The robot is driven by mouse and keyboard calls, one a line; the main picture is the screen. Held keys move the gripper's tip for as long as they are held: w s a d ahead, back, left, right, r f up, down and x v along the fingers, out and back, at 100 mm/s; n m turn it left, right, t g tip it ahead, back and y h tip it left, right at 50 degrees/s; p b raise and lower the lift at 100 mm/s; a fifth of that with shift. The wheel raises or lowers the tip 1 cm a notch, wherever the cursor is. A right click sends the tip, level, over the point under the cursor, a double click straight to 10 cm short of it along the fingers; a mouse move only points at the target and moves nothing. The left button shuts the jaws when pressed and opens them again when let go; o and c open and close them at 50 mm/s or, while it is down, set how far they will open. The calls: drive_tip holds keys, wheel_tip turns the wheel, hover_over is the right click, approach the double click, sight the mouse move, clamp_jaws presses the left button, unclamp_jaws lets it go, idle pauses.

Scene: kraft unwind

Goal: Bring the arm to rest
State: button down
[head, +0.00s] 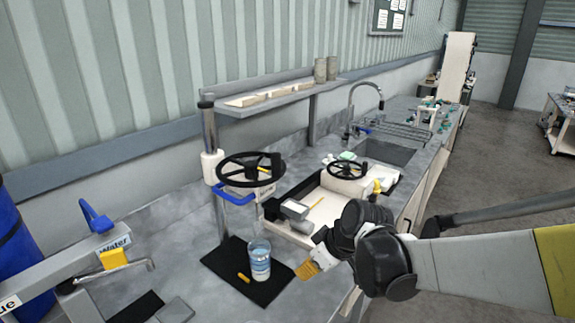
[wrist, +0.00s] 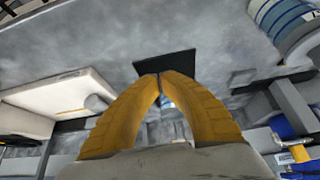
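My gripper (head: 308,270) has yellow fingers and points left over the front of the counter in the head view. It is to the right of the clear cup with blue on it (head: 260,262). In the wrist view the two curved yellow fingers of my gripper (wrist: 161,76) meet at their tips, with nothing seen between them. My arm reaches in from the right side of the head view.
The cup and a small yellow piece (head: 243,278) are on a black mat (head: 222,262). A white tray (head: 322,208), black handwheels (head: 250,168) and a sink (head: 385,152) lie beyond. A blue-handled tap (head: 97,217) is at left. Open floor (head: 515,165) lies right.

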drive_tip(key=s+d+r+m+t+h, duration=0.1)
drive_tip(key=s+d+r+m+h, duration=0.1)
drive_tip(key=s+d+m, duration=0.3)
drive_tip(key=s+d+r+m+t+h, duration=0.2)
drive_tip(key=s+d+r+m, duration=0.3)
drive_tip(key=s+d, duration=0.4)
drive_tip(key=s, duration=0.3)
drive_tip(key=shift+d+r+h, duration=0.15)
drive_tip(key=shift+r+h, duration=0.05)
drive_tip(key=shift+h, duration=0.2)
